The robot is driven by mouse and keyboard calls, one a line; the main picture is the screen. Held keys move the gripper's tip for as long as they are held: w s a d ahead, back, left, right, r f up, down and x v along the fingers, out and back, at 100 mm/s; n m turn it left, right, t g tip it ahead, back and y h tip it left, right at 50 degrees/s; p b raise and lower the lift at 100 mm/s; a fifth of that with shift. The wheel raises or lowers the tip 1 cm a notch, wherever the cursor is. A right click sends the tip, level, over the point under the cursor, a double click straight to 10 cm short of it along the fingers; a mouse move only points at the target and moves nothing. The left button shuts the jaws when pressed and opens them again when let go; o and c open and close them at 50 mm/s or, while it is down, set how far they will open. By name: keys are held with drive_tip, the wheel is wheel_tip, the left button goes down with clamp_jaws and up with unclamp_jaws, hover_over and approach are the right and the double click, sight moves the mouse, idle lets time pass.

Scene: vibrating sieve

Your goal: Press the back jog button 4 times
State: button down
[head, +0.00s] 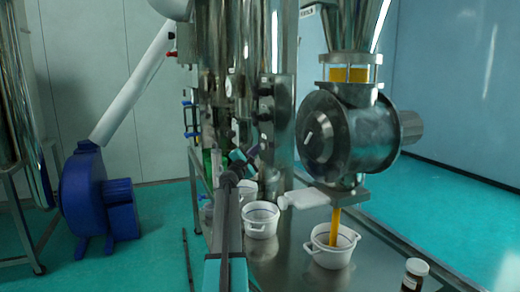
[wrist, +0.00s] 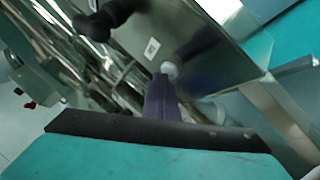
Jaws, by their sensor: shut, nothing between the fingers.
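In the wrist view a pale round button (wrist: 170,70) sticks out from a steel panel (wrist: 205,50). I cannot tell from the label whether it is the back jog button. My gripper (wrist: 161,82) is shut and empty, its dark purple fingers pointing at this button. The fingertips overlap the button's near edge, and I cannot tell whether they touch it. In the head view my gripper (head: 238,130) is small and partly hidden among the steel parts beside the machine. The button cannot be made out there.
A black knob (wrist: 108,16) and a small white label (wrist: 152,48) are close to the button. White buckets (head: 261,220) stand on the steel table, one catching yellow material (head: 335,225) under the round valve housing (head: 345,135). A brown jar (head: 414,275) stands at the front right. A blue blower (head: 95,200) is on the floor.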

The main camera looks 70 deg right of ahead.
drive_tip(key=shift+w+a, duration=0.55)
drive_tip(key=shift+w, duration=0.05)
idle(0.3)
drive_tip(key=w+a, duration=0.1)
drive_tip(key=w, duration=0.1)
drive_tip(key=w+a+b, duration=0.1)
drive_tip(key=w+a, duration=0.1)
drive_tip(key=shift+a, duration=0.1)
idle(0.5)
idle(0.6)
